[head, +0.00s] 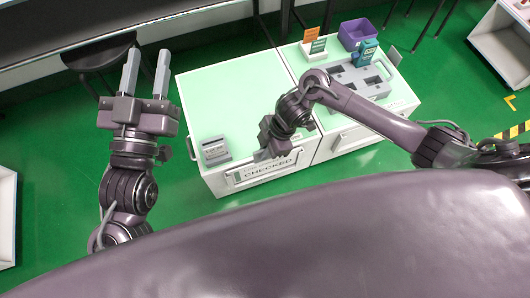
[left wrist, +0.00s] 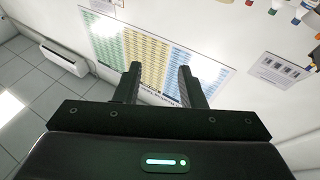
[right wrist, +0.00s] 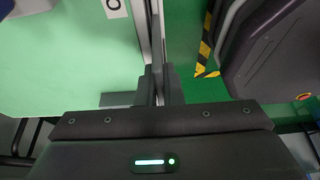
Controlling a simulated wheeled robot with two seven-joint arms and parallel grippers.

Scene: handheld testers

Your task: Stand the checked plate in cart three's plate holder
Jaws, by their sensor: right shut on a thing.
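The checked plate (head: 270,172), a white strip with "CHECKED" in dark letters, is in front of the near face of the left green-topped cart (head: 225,95). My right gripper (head: 263,154) is at its upper edge, over the cart's front rim. In the right wrist view, my right gripper's fingers (right wrist: 158,85) are shut on a thin plate seen edge-on, close along the cart edge. I cannot tell whether the plate touches the cart or a holder there. My left gripper (head: 147,72) is open and empty, raised left of the cart; its fingers also show in the left wrist view (left wrist: 160,85).
A small grey slotted block (head: 214,150) sits at the left cart's near left corner. The adjoining cart holds a grey tray (head: 362,80), a teal tester (head: 366,52), a purple bin (head: 358,33) and upright orange (head: 310,34) and green (head: 318,46) plates. The left cart's top is mostly clear.

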